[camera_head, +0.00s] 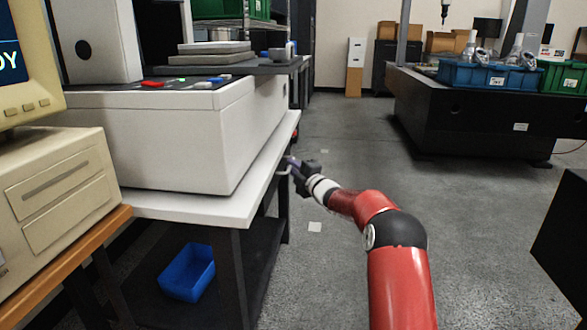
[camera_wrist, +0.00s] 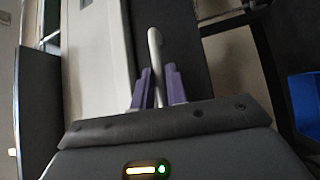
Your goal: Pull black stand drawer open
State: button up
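The black stand (camera_head: 238,265) carries a white top on the left in the head view. Its drawer shows as a dark front (camera_wrist: 187,45) in the wrist view, beside the white edge of the top. A pale bar handle (camera_wrist: 155,45) stands out from that front. My gripper (camera_wrist: 160,72) has its two purple fingers on either side of the handle, close against it, and appears shut on it. In the head view my gripper (camera_head: 291,163) is at the stand's right side, under the top's edge. The drawer front is hardly visible there, so I cannot tell how far it is open.
A blue bin (camera_head: 187,272) sits on the stand's lower shelf. A large white machine (camera_head: 185,135) rests on the white top (camera_head: 215,208). A beige computer (camera_head: 50,195) is at the left. A black bench (camera_head: 480,110) stands back right. The grey floor between is clear.

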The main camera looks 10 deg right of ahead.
grip_shut()
jog(key=s+d, duration=0.3)
jog(key=d, duration=0.6)
jog(key=s+d+b, duration=0.1)
jog(key=s+d, duration=0.2)
jog(key=d, duration=0.6)
jog(key=shift+d, duration=0.2)
jog(key=shift+o, duration=2.3)
grip_release()
jog(key=v, duration=0.7)
jog(key=shift+s, duration=0.35)
